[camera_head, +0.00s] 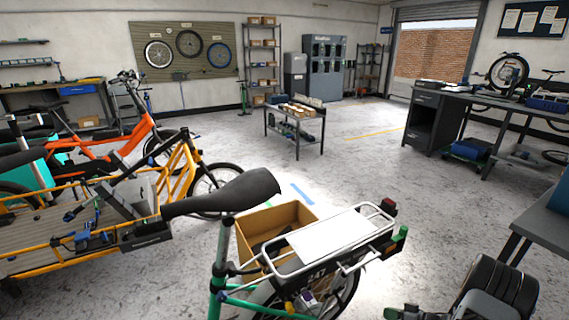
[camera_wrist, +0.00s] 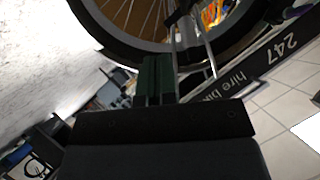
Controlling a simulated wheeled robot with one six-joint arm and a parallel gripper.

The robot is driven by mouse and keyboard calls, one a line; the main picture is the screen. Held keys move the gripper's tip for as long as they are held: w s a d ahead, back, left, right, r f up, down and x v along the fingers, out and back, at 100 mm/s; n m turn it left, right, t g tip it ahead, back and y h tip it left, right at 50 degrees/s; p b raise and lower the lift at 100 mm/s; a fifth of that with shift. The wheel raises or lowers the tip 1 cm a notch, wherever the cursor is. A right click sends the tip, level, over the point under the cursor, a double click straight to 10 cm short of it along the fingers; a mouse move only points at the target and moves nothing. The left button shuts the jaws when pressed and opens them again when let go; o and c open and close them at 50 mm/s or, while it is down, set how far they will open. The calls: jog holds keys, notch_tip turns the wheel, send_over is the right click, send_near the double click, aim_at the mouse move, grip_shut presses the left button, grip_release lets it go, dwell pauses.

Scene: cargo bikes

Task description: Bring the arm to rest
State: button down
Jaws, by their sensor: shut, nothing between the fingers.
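My gripper (camera_wrist: 157,62) shows in the wrist view with its dark green fingers together and empty. They point at the lower part of a bike wheel (camera_wrist: 118,42), beside a dark plate (camera_wrist: 270,55) reading "247" and "hire bike"; I cannot tell whether they touch it. In the head view my gripper (camera_head: 392,313) is partly cut off at the bottom edge, with my dark arm to its right. It is low, behind the green bike (camera_head: 220,270) with a white-topped rear rack (camera_head: 335,240).
A cardboard box (camera_head: 245,240) sits by the green bike's rack. Orange (camera_head: 100,145) and yellow (camera_head: 185,165) cargo bikes stand left. A dark workbench (camera_head: 430,120) is at right, and another table edge (camera_head: 545,225) is near my arm. The mid floor is clear around a small table (camera_head: 295,125).

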jog(key=s+d+f+m+g+h+p, duration=0.1)
jog(key=s+d+m+g+h, duration=0.1)
jog(key=d+h, duration=0.6)
jog(key=s+a+r+m+g+h+p, duration=0.1)
jog(key=s+r+g+h+p, duration=0.15)
jog(key=r, duration=0.55)
jog(key=s+a+r+m+g+h+p, duration=0.1)
jog(key=r+g+h+p, duration=0.2)
jog(key=r, duration=0.5)
jog(key=s+a+r+n+t+y+p, duration=0.1)
jog(key=s+a+r+y+p, duration=0.1)
jog(key=a+r+p, duration=0.6)
jog(key=s+a+r+n+t+y+p, duration=0.1)
jog(key=s+a+r+p, duration=0.4)
jog(key=a+r, duration=1.5)
notch_tip(320, 180, up, 10)
jog(key=n+y+p, duration=0.1)
jog(key=y+p, duration=0.1)
jog(key=p, duration=0.1)
jog(key=shift+f, duration=0.2)
jog(key=shift+a, duration=0.15)
